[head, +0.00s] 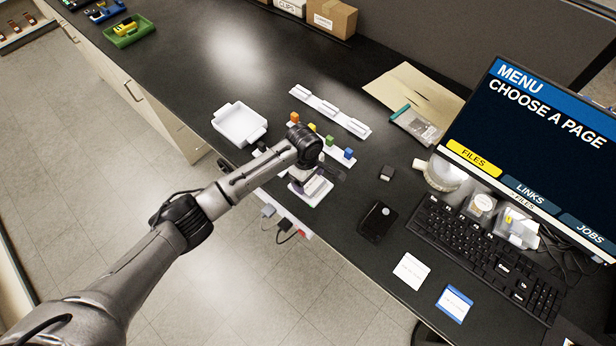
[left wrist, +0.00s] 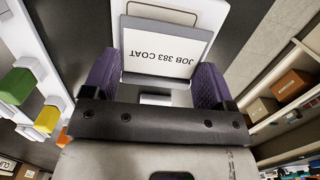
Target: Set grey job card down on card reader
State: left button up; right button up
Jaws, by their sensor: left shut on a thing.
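My left gripper (head: 312,190) is low over the bench near its front edge. In the left wrist view its purple-padded fingers (left wrist: 160,80) are shut on the grey job card (left wrist: 205,47), whose white label reads "JOB 383 COAT". In the head view this plate (head: 322,200) shows partly under the gripper. Whether the card touches it I cannot tell. My right gripper is not in view.
A rack of coloured blocks (head: 348,154) stands close behind the gripper, with a white tray (head: 237,125) to the left. A black device (head: 377,222), a white card (head: 411,271), a blue-edged card (head: 454,304) and a keyboard (head: 480,255) lie to the right.

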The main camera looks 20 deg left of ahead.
pick_arm(q)
jog(key=shift+f, duration=0.1)
jog(key=o, duration=0.8)
notch_tip(320, 180, up, 12)
jog(key=p, duration=0.1)
jog(key=shift+w+a, duration=0.15)
jog(key=shift+a, duration=0.25)
